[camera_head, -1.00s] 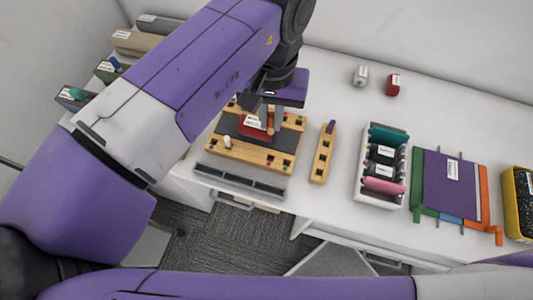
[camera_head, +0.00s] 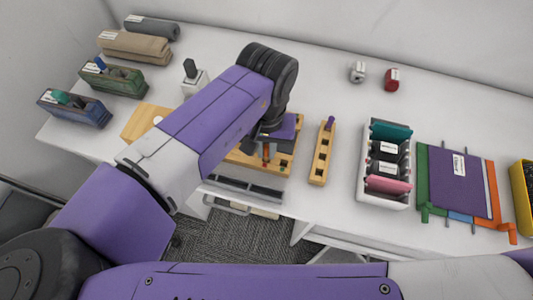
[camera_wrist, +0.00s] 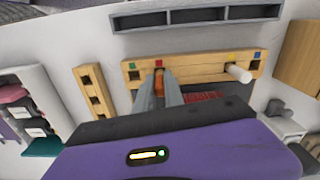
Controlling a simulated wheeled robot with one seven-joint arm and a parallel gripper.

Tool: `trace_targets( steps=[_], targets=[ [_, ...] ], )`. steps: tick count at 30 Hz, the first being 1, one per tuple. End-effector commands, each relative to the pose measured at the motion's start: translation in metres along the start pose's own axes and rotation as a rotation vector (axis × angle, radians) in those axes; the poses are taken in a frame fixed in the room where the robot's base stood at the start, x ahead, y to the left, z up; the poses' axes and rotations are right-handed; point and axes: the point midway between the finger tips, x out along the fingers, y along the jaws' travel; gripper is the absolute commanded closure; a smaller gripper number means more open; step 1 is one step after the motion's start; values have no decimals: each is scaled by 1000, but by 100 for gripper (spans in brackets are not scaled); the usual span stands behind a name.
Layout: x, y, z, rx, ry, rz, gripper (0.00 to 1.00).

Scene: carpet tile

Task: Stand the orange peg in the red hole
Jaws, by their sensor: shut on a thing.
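My gripper (camera_head: 266,160) is shut on the orange peg (camera_head: 266,151), which is roughly upright over the wooden board (camera_head: 241,164). In the wrist view the orange peg (camera_wrist: 159,79) shows between my two fingers (camera_wrist: 160,92), right beside the red mark (camera_wrist: 159,63) on the board (camera_wrist: 195,69). The peg covers the hole at that mark, and I cannot tell whether its lower end is inside it. A green mark (camera_wrist: 132,65) with a dark open hole is to the left. A white peg (camera_wrist: 238,73) stands in the board to the right.
A narrow wooden rack (camera_head: 320,158) with a purple peg (camera_head: 330,123) stands right of the board. A white tray (camera_head: 372,197) with several items is further right. A red object (camera_wrist: 203,97) lies on the board close to my fingers.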

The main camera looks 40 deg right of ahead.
Motion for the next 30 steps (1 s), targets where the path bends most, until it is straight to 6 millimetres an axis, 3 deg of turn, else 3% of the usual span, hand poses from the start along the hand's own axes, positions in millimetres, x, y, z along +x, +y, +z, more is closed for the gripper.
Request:
trace_targets(
  steps=[1, 3, 16, 17, 19, 30],
  targets=[
    [12, 0, 0, 0, 0, -1, 100],
    [16, 0, 0, 0, 0, -1, 100],
    [18, 0, 0, 0, 0, 1, 100],
    [17, 0, 0, 0, 0, 0, 81],
    [17, 0, 0, 0, 0, 0, 67],
    [15, 0, 0, 1, 0, -1, 65]
  ],
)
